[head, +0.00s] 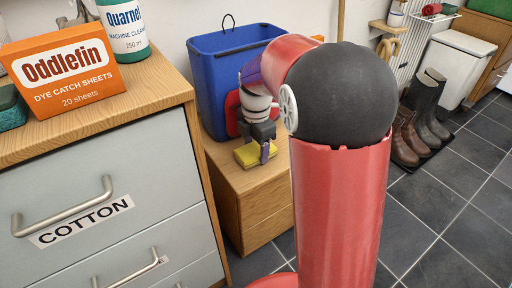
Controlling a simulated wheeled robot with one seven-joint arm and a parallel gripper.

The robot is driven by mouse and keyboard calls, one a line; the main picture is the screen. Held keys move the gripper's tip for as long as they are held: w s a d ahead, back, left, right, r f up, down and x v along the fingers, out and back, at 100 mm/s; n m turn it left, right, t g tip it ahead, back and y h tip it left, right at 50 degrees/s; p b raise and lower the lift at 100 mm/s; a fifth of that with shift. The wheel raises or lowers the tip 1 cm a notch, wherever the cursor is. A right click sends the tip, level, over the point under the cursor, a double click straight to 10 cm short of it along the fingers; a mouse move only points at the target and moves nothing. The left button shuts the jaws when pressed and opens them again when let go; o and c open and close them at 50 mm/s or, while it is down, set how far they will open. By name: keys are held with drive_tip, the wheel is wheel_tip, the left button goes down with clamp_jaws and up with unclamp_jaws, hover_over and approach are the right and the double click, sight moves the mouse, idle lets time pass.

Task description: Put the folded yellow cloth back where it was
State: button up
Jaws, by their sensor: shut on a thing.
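The folded yellow cloth (248,155) is in the head view, at or just above the front of a low wooden cabinet's top (222,165). My gripper (262,150) points down over it and is shut on it. I cannot tell whether the cloth touches the wood. My own arm hides part of the cabinet top and what lies behind the gripper.
A blue bin (213,85) stands on the low cabinet behind my gripper. A drawer unit (90,190) labelled COTTON, bearing an orange Oddletin box (68,72) and a green bottle (124,35), stands left. Boots (428,100) and a white bin (455,65) stand far right.

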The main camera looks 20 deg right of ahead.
sight(256, 148)
drive_tip(key=o, duration=0.9)
drive_tip(key=shift+f, duration=0.15)
wheel_tip(256, 148, up, 11)
drive_tip(key=p, duration=0.2)
drive_tip(key=s+m+t, duration=0.2)
drive_tip(key=s+m, duration=0.5)
drive_tip(key=s+m+t, duration=0.1)
drive_tip(key=s+m, duration=0.6)
drive_tip(key=s+m+t, duration=0.2)
drive_tip(key=s+m, duration=0.5)
drive_tip(key=s, duration=0.1)
drive_tip(key=shift+s+r+m+t, duration=0.1)
drive_tip(key=shift+r+m+t, duration=0.1)
drive_tip(key=shift+m+t, duration=0.1)
